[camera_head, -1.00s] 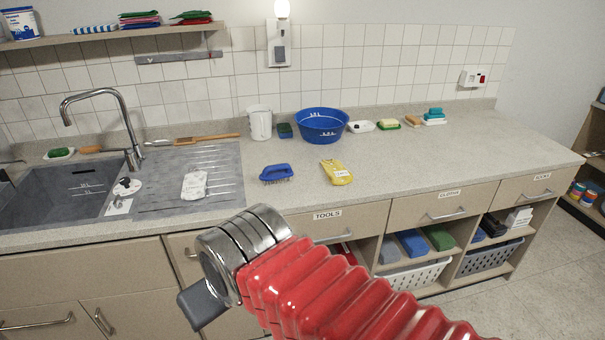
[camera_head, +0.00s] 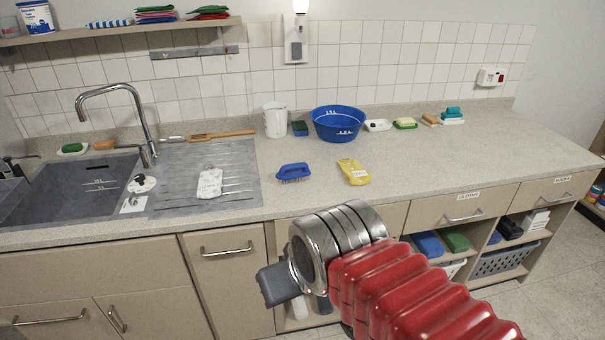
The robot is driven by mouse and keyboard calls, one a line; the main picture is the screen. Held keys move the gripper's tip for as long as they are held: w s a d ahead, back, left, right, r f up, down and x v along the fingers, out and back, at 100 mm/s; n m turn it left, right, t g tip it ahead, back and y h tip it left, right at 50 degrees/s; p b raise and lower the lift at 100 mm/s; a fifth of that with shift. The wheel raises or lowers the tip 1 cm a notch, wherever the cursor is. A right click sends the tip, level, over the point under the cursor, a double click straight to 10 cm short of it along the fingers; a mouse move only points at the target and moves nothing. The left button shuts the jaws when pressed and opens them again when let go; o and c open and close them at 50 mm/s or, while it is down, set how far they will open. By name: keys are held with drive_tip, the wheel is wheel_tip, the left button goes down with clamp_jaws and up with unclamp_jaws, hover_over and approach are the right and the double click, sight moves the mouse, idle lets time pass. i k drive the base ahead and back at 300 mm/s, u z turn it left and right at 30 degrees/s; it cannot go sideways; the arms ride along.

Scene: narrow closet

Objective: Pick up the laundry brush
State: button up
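A blue brush with a loop handle and bristles facing down (camera_head: 294,172) lies on the counter, right of the sink's drainboard; it looks like the laundry brush. My arm, with a red ribbed sleeve and a metal collar, crosses the lower right of the view. The dark grey end piece of my gripper (camera_head: 278,286) shows in front of the cabinets, lower in the picture than the blue brush and apart from it. Its fingers cannot be made out, so I cannot tell whether it is open or shut.
A yellow packet (camera_head: 354,172) lies right of the brush. A blue basin (camera_head: 338,124), a white jug (camera_head: 276,121) and soap dishes stand behind. The right counter is mostly clear.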

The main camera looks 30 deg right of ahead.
sight(289, 173)
drive_tip(key=u, duration=0.05)
drive_tip(key=i, duration=1)
drive_tip(key=z, duration=0.05)
